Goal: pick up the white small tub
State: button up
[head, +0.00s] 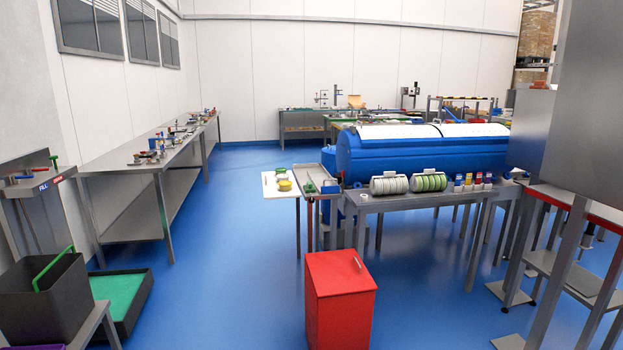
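A small pale tub (281,171), seemingly white, stands on a small white side table (270,192) in the middle distance. It is too small in the picture to tell its details. A yellow-green tub (285,185) stands just in front of it on the same table. My gripper is not in view, and nothing in the picture shows it near the tubs.
A red bin (340,300) stands on the blue floor in front. A grey table (440,200) with striped cylinders and a blue drum (425,155) stands right of the side table. A dark bin (45,300) is at left. Blue floor (215,260) is clear between.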

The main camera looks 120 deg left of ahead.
aim_at(280, 177)
jog(key=u, duration=4)
